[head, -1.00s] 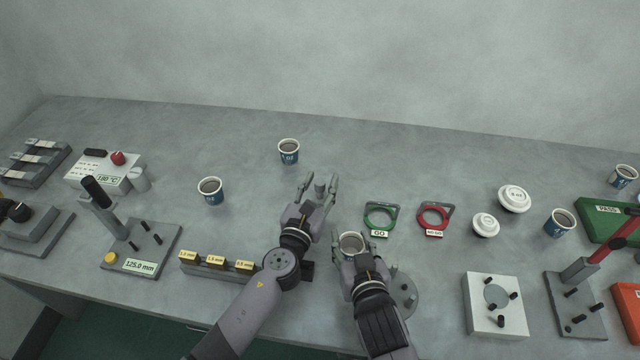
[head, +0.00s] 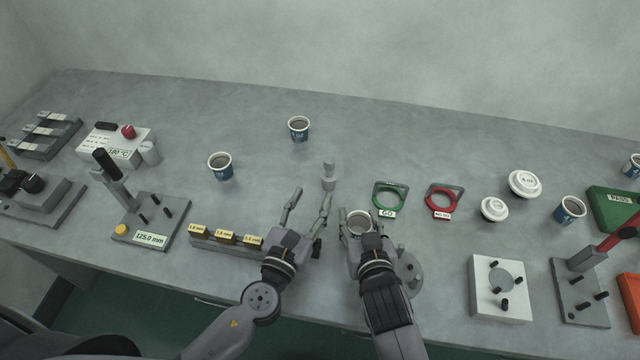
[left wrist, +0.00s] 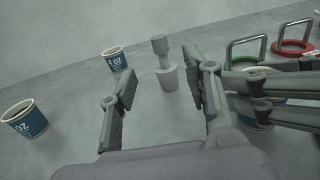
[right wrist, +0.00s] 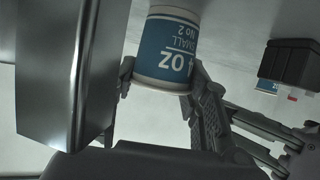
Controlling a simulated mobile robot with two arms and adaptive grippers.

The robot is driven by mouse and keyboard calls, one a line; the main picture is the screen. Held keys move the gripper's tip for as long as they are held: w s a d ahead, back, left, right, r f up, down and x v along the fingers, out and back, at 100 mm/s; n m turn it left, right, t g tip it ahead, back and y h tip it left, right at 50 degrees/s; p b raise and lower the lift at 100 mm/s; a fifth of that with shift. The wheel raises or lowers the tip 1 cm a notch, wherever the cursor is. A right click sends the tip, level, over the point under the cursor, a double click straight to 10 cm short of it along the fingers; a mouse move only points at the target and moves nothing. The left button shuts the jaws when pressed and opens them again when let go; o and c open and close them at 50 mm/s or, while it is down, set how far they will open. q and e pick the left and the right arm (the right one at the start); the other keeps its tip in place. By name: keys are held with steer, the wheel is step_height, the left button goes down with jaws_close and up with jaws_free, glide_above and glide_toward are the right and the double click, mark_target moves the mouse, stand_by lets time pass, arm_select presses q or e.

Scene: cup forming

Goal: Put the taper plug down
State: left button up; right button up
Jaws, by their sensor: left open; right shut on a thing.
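The grey taper plug (head: 328,177) stands upright on the table, with a narrow knob on top. It also shows in the left wrist view (left wrist: 167,78), standing ahead of the fingers and apart from them. My left gripper (head: 309,207) is open and empty, just in front of the plug. My right gripper (head: 360,225) is shut on a blue and white paper cup (right wrist: 166,50), whose label shows upside down in the right wrist view. In the head view the cup's open rim (head: 360,217) shows between the fingers.
A green GO ring gauge (head: 377,200) and a red NO GO ring gauge (head: 432,206) lie to the right. Two cups (head: 220,167) (head: 299,129) stand at the back left. A block with yellow-labelled pieces (head: 226,239) lies left of my left gripper. The table behind the plug is clear.

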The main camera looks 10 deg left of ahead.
mark_target(327, 166)
arm_select(q)
steer(key=w, duration=0.4)
steer(key=w+d, duration=0.1)
steer(key=w, duration=0.1)
steer(key=shift+w, duration=0.25)
steer(key=shift+w+d+r, duration=0.1)
steer(key=shift+w+d, duration=0.05)
steer(key=shift+w, duration=0.75)
steer(key=shift+w+d, duration=0.2)
steer(key=shift+w, duration=0.75)
steer(key=shift+w+d+r, duration=0.1)
steer(key=shift+w+d, duration=0.05)
steer(key=shift+w, duration=0.75)
jaws_close()
